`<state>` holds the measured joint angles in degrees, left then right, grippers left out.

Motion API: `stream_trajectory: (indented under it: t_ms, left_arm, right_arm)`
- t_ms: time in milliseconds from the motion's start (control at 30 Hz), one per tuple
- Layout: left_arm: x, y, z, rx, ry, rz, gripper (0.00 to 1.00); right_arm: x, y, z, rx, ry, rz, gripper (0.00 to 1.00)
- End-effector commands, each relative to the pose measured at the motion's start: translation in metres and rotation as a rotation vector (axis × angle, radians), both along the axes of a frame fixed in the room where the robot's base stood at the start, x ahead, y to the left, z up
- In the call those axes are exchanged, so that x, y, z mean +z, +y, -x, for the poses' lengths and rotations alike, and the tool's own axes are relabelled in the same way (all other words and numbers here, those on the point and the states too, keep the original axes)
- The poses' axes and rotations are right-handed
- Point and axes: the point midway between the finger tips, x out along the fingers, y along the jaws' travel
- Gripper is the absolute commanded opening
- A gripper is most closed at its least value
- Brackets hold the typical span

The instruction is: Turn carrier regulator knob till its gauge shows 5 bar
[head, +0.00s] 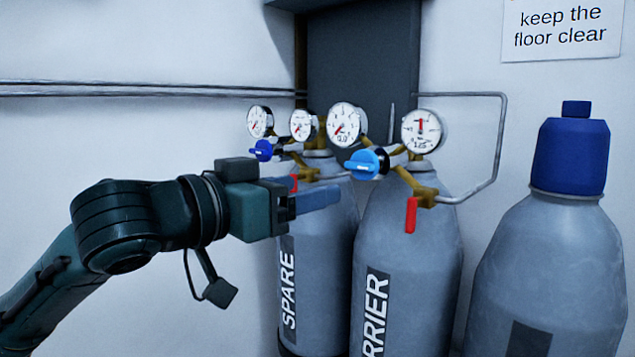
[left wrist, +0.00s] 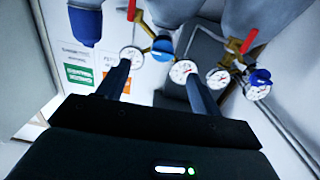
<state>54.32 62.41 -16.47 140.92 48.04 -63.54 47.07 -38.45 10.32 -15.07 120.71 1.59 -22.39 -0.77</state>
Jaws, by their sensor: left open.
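The carrier cylinder (head: 405,270) is grey, with "RRIER" readable on its label. Its regulator has a light blue knob (head: 367,163) between a left gauge (head: 345,123) and a right gauge (head: 422,130). The left gauge's red needle points down-left, and the right one's points up. I cannot read exact values. In the left wrist view the knob (left wrist: 163,48) appears between and beyond the fingertips. My left gripper (head: 308,191) is open and empty, left of and below the knob, apart from it, overlapping the spare cylinder in view. My right gripper is not in view.
The spare cylinder (head: 315,260) stands left, with a darker blue knob (head: 262,150) and two gauges. A red handle (head: 410,215) hangs below the carrier regulator. A blue-capped cylinder (head: 555,260) stands right. A pipe (head: 503,140) runs along the wall.

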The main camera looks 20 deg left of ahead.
Motion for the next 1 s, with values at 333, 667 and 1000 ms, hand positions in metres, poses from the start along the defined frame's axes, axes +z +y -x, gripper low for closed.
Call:
stream_trajectory:
  t_ms: [333,667,1000]
  left_arm:
    - [0.020,0.003,0.012,0.028,-0.016,-0.003,0.65]
    - [0.022,-0.009,-0.019,0.023,-0.017,0.003,0.65]
    - [0.018,-0.032,-0.083,0.025,-0.022,-0.003,0.65]
  right_arm:
    - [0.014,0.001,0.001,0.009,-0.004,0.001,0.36]
    - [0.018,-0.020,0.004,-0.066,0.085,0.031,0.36]
    - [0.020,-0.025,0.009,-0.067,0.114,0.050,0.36]
